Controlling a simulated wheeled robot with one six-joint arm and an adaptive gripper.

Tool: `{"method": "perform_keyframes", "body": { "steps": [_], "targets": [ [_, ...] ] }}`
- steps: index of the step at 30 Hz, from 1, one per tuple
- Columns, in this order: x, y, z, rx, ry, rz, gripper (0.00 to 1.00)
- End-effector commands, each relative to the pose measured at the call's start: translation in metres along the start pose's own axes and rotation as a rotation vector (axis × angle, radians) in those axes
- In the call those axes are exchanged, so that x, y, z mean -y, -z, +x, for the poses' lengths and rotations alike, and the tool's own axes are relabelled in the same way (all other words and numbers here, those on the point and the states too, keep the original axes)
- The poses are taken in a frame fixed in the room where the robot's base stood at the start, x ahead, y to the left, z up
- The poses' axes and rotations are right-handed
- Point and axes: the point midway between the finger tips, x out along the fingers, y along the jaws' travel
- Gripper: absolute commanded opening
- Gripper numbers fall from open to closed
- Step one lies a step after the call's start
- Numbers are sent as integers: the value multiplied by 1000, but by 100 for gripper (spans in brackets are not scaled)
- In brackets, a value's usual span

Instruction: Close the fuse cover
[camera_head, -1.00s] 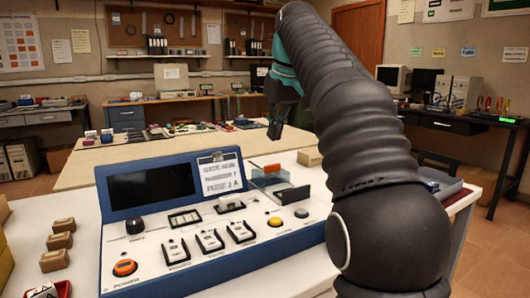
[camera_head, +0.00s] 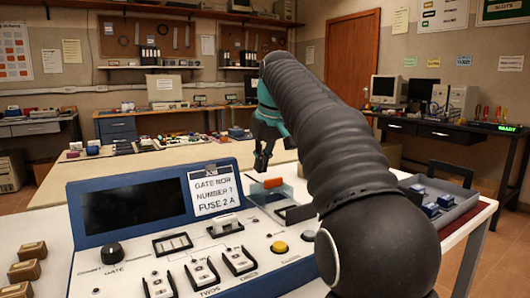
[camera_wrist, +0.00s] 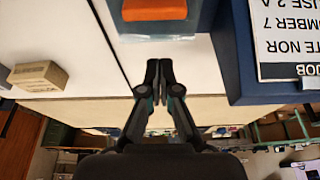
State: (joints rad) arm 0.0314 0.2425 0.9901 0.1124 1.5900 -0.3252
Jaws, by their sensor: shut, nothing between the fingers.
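The blue and white console (camera_head: 150,255) stands on a white table. At its right end is the fuse bay, where a clear panel, seemingly the fuse cover (camera_head: 262,196), stands raised beside an orange block (camera_head: 273,183). The wrist view shows the orange block (camera_wrist: 155,10) and the clear edge (camera_wrist: 157,38) at the top. My gripper (camera_head: 262,168) is shut and empty, pointing down just behind the fuse bay. In the wrist view, its fingertips (camera_wrist: 160,66) are near the clear edge, apparently apart from it. My arm hides part of the console's right side.
A job card (camera_head: 212,188) reading "Gate NOR, Number 7, Fuse 2 A" stands on the console beside a dark screen (camera_head: 133,205). A grey tray (camera_head: 445,205) with blue items is at right. A small cardboard box (camera_wrist: 38,76) lies near the gripper. Wooden blocks (camera_head: 27,252) sit at left.

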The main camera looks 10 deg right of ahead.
Motion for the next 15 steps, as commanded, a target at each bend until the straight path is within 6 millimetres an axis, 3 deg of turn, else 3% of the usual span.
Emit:
{"method": "perform_keyframes", "body": {
  "steps": [2, 9, 15],
  "targets": [
    [0, -2, 16, 2, 1, 0, 0],
    [0, -30, 1, 0, -1, 1, 0],
    [0, -38, -2, 0, 0, 0, 0]
  ]
}}
